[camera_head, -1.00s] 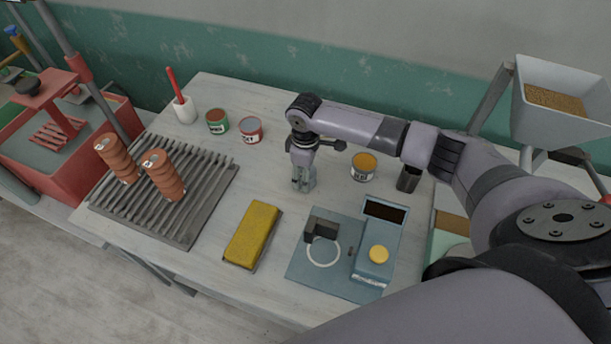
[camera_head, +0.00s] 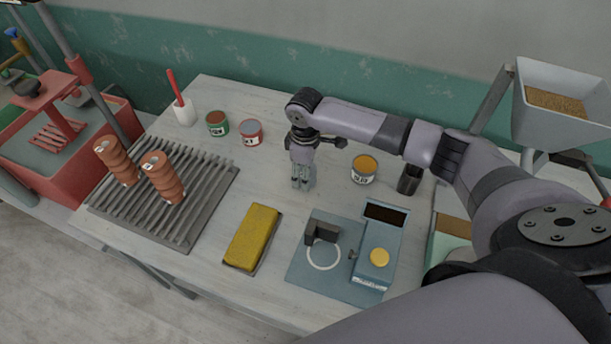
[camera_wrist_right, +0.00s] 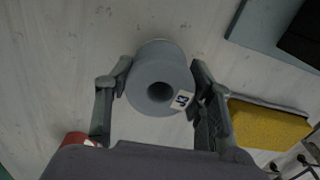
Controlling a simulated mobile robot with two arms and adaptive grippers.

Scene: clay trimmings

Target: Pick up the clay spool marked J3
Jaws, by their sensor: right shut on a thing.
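The clay spool marked J3 (camera_wrist_right: 163,80) is a grey-blue cylinder with a dark central hole and a white label in the right wrist view. My right gripper (camera_wrist_right: 158,88) is shut on it, one finger on each side. In the head view the right gripper (camera_head: 303,183) points down at the middle of the worktable, and only a pale part of the spool shows around its fingers. I cannot tell whether the spool touches the tabletop. My left gripper is not in view.
A slatted rack (camera_head: 205,205) with two stacks of brown spools stands left. A yellow block (camera_head: 251,237) and a blue scale (camera_head: 330,283) lie in front.

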